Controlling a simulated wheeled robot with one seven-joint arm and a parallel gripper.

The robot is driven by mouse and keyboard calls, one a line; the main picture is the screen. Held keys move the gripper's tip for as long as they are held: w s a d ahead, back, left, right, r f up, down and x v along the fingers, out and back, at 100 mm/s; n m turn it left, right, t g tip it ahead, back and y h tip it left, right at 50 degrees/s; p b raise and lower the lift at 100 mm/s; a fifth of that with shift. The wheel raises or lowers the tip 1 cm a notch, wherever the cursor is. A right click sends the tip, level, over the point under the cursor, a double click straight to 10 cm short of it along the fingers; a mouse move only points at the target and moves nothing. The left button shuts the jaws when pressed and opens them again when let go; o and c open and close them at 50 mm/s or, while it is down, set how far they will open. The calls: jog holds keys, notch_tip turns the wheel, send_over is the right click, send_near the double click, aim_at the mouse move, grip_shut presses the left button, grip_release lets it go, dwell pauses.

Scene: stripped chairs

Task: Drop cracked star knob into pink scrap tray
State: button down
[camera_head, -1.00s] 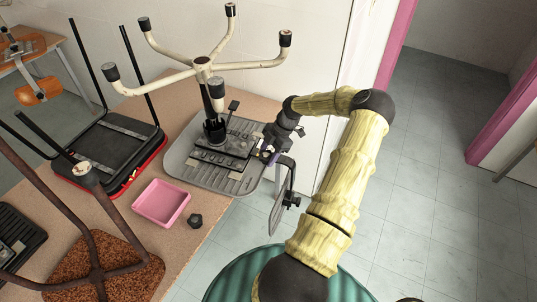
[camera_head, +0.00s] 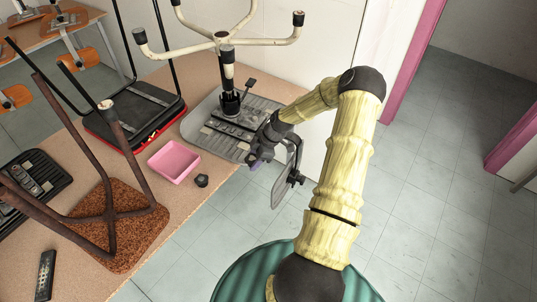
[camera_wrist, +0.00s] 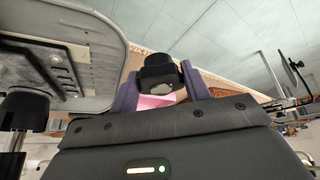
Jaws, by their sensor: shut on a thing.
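My gripper (camera_head: 256,163) is over the right edge of the bench, in front of the upturned chair base. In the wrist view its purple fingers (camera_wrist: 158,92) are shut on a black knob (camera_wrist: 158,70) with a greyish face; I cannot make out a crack. The pink scrap tray (camera_head: 174,161) lies on the bench to the left of my gripper, apart from it. In the wrist view part of the tray (camera_wrist: 150,102) shows pink behind the held knob. The tray looks empty.
A small dark knob (camera_head: 202,181) lies on the bench beside the tray. A grey panel on a bracket (camera_head: 284,185) hangs close to my gripper. Rusty chair legs (camera_head: 105,190) stand left.

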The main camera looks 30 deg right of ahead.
jog(key=s+a+f+m+t+h, duration=0.1)
jog(key=s+a+m+h, duration=0.1)
jog(key=a+m, duration=0.4)
jog(key=s+a+f+m+t+h, duration=0.1)
jog(key=s+a+f+m+h, duration=0.1)
jog(key=a+m, duration=0.5)
jog(key=s+a+h, duration=0.1)
jog(key=a, duration=0.1)
jog(key=shift+s+a+f+t, duration=0.15)
jog(key=shift+a+f+t, duration=0.05)
jog(key=shift+a+t, duration=0.2)
